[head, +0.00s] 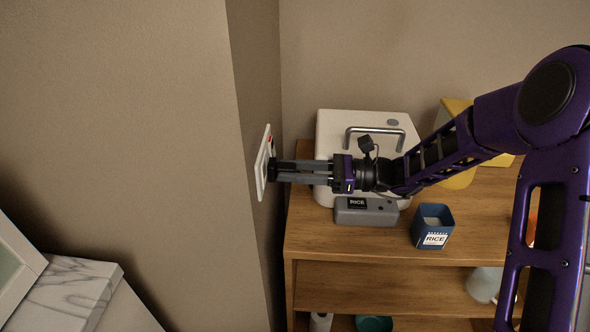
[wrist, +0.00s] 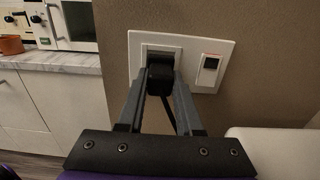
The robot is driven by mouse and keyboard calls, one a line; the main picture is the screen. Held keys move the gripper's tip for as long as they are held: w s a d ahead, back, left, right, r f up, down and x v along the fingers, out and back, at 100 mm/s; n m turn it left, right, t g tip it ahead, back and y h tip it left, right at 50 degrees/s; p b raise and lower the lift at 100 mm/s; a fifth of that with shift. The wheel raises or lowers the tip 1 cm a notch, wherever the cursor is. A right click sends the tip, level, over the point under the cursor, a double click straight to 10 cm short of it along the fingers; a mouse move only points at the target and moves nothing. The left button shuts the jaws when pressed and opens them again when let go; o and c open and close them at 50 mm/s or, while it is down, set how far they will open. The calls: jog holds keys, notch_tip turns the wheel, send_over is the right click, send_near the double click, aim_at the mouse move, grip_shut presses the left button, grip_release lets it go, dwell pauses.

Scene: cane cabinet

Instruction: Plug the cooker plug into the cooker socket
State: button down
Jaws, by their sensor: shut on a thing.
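In the head view the plate (head: 262,176) shows nearly edge-on on the side wall. My gripper (wrist: 160,80) is shut on the black cooker plug (wrist: 158,84), which sits right in front of the left outlet. The plug covers most of that outlet, and I cannot tell whether its pins are inside. A dark cord hangs below the plug. My gripper also shows in the head view (head: 278,171), its fingertips at the plate.
A white cooker (head: 330,135) with a metal handle stands on a wooden cabinet (head: 310,236), under my arm. A grey box labelled RICE (head: 376,216) and a blue RICE cup (head: 432,226) stand in front. A marble-topped counter (head: 75,285) is at lower left.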

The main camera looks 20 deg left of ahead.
jog(key=shift+s+a, duration=0.15)
jog(key=shift+a, duration=0.3)
jog(key=c, duration=0.5)
grip_release()
jog(key=shift+d, duration=0.1)
